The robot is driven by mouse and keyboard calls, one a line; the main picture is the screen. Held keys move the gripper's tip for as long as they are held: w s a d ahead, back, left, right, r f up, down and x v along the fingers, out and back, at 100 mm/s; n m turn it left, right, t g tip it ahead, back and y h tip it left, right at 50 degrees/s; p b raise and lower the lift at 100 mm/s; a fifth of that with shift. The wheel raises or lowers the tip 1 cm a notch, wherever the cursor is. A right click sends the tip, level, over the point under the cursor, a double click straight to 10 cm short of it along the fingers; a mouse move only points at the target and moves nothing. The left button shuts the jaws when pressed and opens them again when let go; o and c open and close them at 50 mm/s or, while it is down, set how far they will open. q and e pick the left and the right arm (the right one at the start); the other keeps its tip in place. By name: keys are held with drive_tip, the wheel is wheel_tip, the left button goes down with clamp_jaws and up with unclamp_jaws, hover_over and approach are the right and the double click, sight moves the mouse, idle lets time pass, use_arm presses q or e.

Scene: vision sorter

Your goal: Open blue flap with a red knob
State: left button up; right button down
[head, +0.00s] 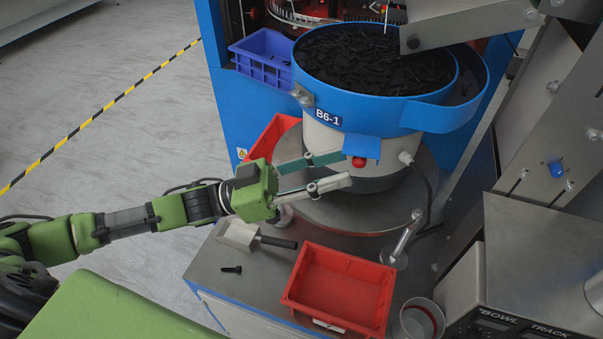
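A small blue flap (361,146) sticks out from the white lower wall of the bowl feeder (330,138). A round red knob (358,162) shows just under the flap's edge. My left gripper (346,169) comes in from the left with its two fingers apart, the tips close to the flap and knob. The upper fingertip looks near the knob's left side. I cannot tell whether it touches. Nothing shows between the fingers. My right gripper is not in view.
The blue bowl (300,85) above holds black parts. An empty red bin (340,287), a scoop (240,234) and a black bolt (232,269) lie on the metal table. A blue crate (262,57) and a second red bin (266,140) stand behind. A metal chute (535,110) crowds the right.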

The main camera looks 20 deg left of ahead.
use_arm(q)
drive_tip(key=v, duration=0.7)
drive_tip(key=shift+s+a, duration=0.1)
drive_tip(key=shift+a, duration=0.1)
